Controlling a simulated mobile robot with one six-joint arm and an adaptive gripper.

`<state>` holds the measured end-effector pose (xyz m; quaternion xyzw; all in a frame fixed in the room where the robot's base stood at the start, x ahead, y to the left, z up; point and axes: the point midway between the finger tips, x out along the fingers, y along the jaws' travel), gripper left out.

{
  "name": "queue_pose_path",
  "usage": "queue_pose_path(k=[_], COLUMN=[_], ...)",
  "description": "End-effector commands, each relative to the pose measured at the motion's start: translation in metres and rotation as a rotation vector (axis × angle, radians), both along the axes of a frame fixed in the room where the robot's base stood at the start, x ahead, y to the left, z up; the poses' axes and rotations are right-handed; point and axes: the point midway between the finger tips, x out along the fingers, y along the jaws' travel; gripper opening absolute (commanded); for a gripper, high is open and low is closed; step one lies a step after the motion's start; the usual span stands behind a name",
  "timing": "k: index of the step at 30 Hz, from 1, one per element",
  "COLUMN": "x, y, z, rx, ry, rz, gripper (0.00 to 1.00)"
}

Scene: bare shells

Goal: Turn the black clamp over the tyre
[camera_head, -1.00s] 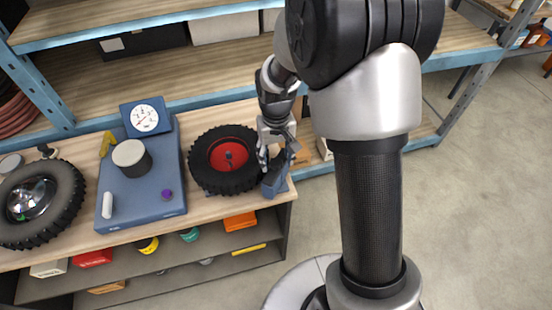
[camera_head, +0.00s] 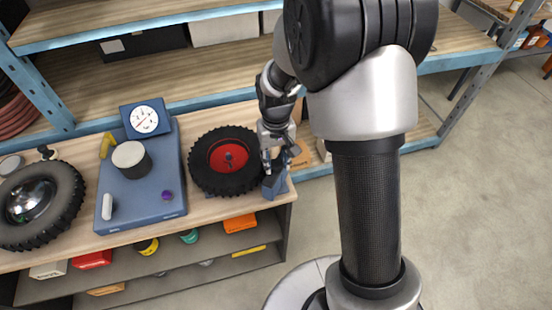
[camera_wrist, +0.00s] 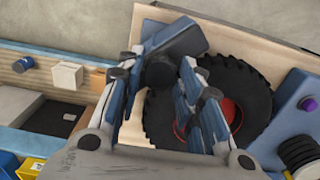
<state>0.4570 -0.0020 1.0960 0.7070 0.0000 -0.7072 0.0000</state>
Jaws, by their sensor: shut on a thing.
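The black tyre (camera_head: 205,178) with a red hub (camera_head: 228,156) lies flat on the bench; it also shows in the wrist view (camera_wrist: 262,88). The clamp's dark blue-grey stand (camera_head: 273,186) is just right of the tyre. In the wrist view the clamp's black end (camera_wrist: 160,71) sits between my fingertips, with the blue-grey body (camera_wrist: 190,38) beyond it. My gripper (camera_head: 272,160) is shut on the black clamp at the tyre's right edge; its fingers also show in the wrist view (camera_wrist: 163,85). The fingers hide part of the clamp and tyre.
A blue unit (camera_head: 150,200) with a gauge (camera_head: 144,119) and a black, grey-topped cylinder (camera_head: 131,158) stands left of the tyre. A second wheel (camera_head: 60,190) lies far left. The bench's right edge (camera_head: 291,190) is close to the clamp. Shelving (camera_head: 100,78) runs behind.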

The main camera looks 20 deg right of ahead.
Motion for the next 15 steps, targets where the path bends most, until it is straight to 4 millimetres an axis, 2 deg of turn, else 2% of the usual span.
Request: queue_pose_path(k=[6,15], x=[0.0002,0.0002], y=[0.0000,0.0000], z=[0.0002,0.0003], rx=[0.000,0.000], ry=[0.000,-0.001], rz=[0.000,0.010], gripper=[0.00,0.00])
